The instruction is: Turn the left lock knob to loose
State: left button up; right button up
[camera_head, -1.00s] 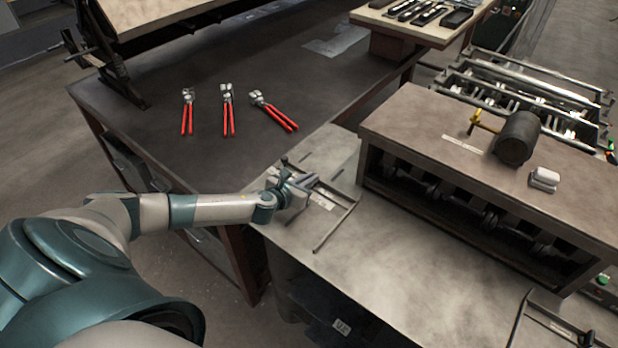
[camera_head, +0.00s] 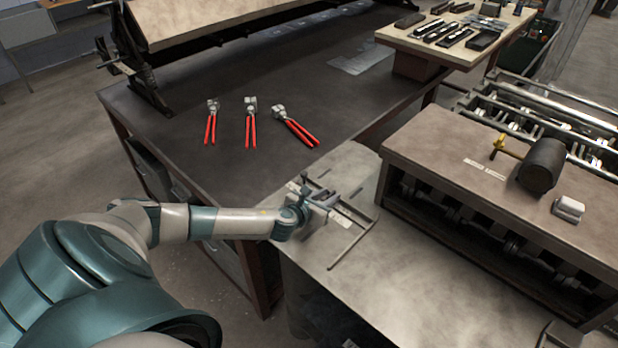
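My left gripper (camera_head: 316,199) is at the metal guide fixture (camera_head: 352,244) on the grey machine table (camera_head: 420,275). The left lock knob cannot be made out; it may be hidden behind or under my gripper at the guide's near-left end. A small dark upright part (camera_head: 304,181) shows right beside the gripper. The fingertips are too small and overlapped to tell whether they are open or shut, or whether they touch anything. My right gripper is not in view.
Several red-handled pliers (camera_head: 250,122) lie on the dark workbench (camera_head: 300,70) behind. The table between guide and housing is clear.

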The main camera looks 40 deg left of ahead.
pick_arm(q)
jog(key=a+b+v, duration=0.1)
jog(key=b+v, duration=0.4)
jog(key=v, duration=1.2)
jog(key=shift+d, duration=0.5)
jog(key=shift+f, duration=0.2)
